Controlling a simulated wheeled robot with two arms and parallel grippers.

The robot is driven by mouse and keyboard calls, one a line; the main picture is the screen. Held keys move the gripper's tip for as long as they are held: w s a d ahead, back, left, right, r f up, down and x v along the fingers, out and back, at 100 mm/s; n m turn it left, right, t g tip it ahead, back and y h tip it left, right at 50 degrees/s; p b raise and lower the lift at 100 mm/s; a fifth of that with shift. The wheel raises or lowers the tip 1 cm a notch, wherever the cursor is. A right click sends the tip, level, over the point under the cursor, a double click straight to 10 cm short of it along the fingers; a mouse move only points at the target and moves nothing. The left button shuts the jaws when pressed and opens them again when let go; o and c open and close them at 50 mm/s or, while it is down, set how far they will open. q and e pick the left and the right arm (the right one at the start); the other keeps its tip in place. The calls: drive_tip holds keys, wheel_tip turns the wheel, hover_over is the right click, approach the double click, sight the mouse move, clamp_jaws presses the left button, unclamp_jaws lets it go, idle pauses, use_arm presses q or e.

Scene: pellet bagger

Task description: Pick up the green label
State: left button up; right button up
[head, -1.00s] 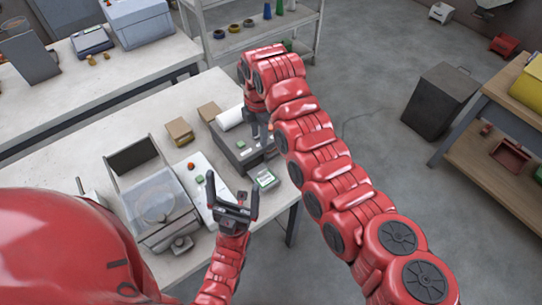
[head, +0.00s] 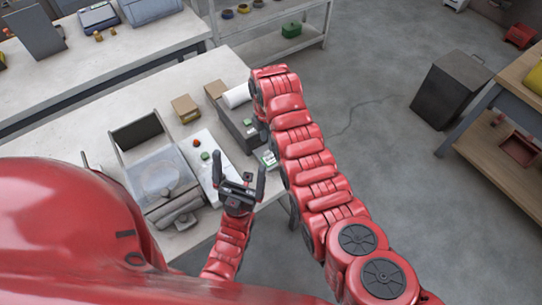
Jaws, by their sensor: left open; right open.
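The green label (head: 268,158), small and green and white, lies at the front end of the dark label printer (head: 236,128) near the table's right edge. Its right side is partly covered by my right arm. My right gripper (head: 262,130) is just behind the label, above the printer's side; it is mostly hidden by the arm, so contact cannot be seen. My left gripper (head: 240,172) is open and empty, fingers pointing up in the picture, left of and nearer than the label.
A sealing machine (head: 163,180) stands left on the table (head: 100,152). A white panel with a red knob (head: 196,143) and green button (head: 205,155) lies between it and the printer. Small cardboard boxes (head: 186,108) stand behind.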

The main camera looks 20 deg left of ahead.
sight(271, 156)
wheel_tip(271, 156, down, 3)
drive_tip(key=shift+w+d+f+p, duration=0.1)
drive_tip(key=shift+p, duration=0.65)
drive_tip(key=shift+f, duration=0.75)
clamp_jaws()
idle(0.3)
